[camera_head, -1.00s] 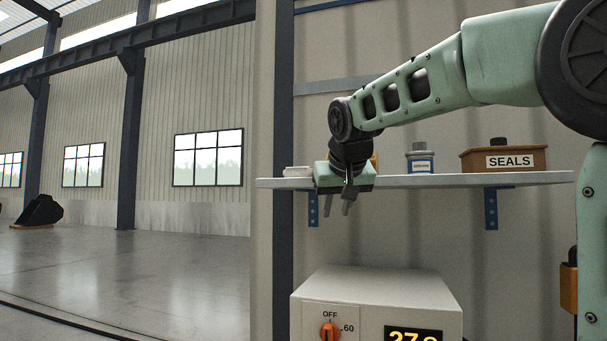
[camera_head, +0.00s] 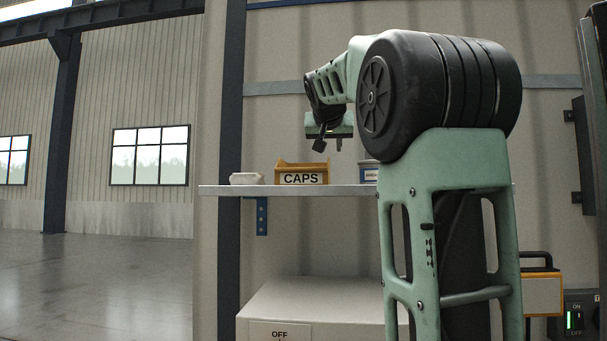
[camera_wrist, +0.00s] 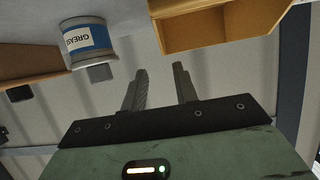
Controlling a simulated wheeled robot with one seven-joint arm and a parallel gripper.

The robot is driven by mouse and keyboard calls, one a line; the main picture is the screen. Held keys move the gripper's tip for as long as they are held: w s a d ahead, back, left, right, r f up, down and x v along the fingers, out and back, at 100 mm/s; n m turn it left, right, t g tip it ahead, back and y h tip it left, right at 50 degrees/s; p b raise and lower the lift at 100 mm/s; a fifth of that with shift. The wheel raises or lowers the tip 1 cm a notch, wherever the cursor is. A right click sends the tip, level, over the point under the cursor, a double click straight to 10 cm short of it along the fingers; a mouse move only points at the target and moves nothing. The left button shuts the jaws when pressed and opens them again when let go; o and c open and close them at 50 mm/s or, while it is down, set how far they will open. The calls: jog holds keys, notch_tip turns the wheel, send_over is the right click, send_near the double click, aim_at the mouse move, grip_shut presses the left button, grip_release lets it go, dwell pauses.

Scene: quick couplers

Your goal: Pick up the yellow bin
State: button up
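The yellow bin (camera_head: 302,175), labelled CAPS, stands upright on the wall shelf (camera_head: 222,190). In the wrist view the bin (camera_wrist: 188,38) is at the top, with its open inside showing and its upper part cut off by the frame. My gripper (camera_head: 330,146) is above the shelf, a little right of and higher than the bin in the head view. In the wrist view its two fingers (camera_wrist: 160,76) are apart with nothing between them. The gripper does not touch the bin.
A small white dish (camera_head: 246,179) sits left of the bin. A grease tin (camera_head: 368,173) is close on its right, partly hidden by my arm; it also shows in the wrist view (camera_wrist: 86,42). A brown box (camera_wrist: 30,58) is beyond it. A machine (camera_head: 320,303) stands below the shelf.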

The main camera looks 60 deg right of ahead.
jog(key=p+x, duration=0.1)
jog(key=x, duration=0.3)
jog(key=shift+r, duration=0.1)
jog(key=p+x, duration=0.1)
jog(key=x, duration=0.1)
jog(key=p+x, duration=0.1)
jog(key=x, duration=0.2)
jog(key=shift+w+a, duration=0.2)
jog(key=shift+w, duration=0.15)
jog(key=shift+f, duration=0.25)
jog(key=shift+r, duration=0.1)
grip_shut()
